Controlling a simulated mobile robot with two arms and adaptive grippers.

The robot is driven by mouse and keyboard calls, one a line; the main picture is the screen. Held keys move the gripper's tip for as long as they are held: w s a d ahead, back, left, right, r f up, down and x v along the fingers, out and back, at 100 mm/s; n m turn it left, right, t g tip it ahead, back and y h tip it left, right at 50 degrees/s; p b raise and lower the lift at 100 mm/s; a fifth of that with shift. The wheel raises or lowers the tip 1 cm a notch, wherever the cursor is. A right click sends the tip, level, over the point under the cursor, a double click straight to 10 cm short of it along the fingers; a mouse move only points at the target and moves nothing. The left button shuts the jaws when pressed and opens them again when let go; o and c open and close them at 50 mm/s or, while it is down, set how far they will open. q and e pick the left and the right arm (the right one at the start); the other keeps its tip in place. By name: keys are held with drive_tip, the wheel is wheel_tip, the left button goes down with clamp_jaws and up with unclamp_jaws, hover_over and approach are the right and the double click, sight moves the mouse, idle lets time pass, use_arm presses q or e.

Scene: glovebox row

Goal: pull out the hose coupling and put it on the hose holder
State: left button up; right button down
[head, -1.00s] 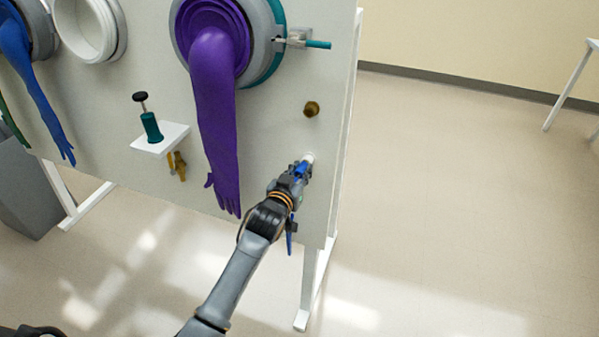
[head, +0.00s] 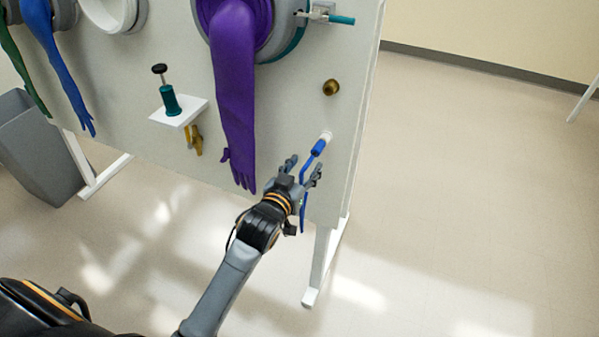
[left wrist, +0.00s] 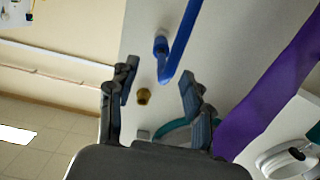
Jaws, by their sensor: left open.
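The blue hose coupling (head: 319,147) is at the white port (head: 326,136) low on the panel's right side, its end appearing to meet the port. Its blue hose (head: 303,213) hangs down behind my gripper. My left gripper (head: 304,168) is open and empty, just below and left of the coupling, fingers spread either side of the hose. In the left wrist view the blue hose (left wrist: 180,40) passes beyond the open fingers (left wrist: 159,76). A brass round fitting (head: 331,87) sits on the panel above the port; I cannot tell whether it is the hose holder. My right gripper is out of view.
A purple glove (head: 234,100) hangs close left of my gripper. A small white shelf (head: 180,114) with a teal plunger-like item (head: 171,100) juts out further left, a yellow-brown fitting (head: 196,140) below it. A grey bin (head: 40,150) stands at left. Floor right of the panel is clear.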

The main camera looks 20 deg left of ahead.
use_arm(q)
drive_tip(key=s, duration=0.2)
drive_tip(key=shift+s+r, duration=0.25)
drive_tip(key=shift+s, duration=0.1)
drive_tip(key=s+f+g, duration=0.3)
drive_tip(key=s+f, duration=0.1)
drive_tip(key=f, duration=0.8)
drive_tip(key=s+f+m+g, duration=0.15)
drive_tip(key=s+f, duration=0.25)
drive_tip(key=f, duration=0.8)
drive_tip(key=s+f+g, duration=0.3)
drive_tip(key=s+f, duration=0.2)
drive_tip(key=f, duration=0.7)
drive_tip(key=s+a+f+g, duration=0.1)
drive_tip(key=s+f+g, duration=0.1)
drive_tip(key=s+f, duration=0.4)
drive_tip(key=s+a+f+g, duration=0.1)
drive_tip(key=s+f+g, duration=0.2)
drive_tip(key=s, duration=1.4)
drive_tip(key=s+a+f+g, duration=0.1)
drive_tip(key=s+f+g, duration=0.1)
drive_tip(key=s+f, duration=0.9)
drive_tip(key=shift+s+g+y, duration=0.3)
drive_tip(key=shift+s+g, duration=0.05)
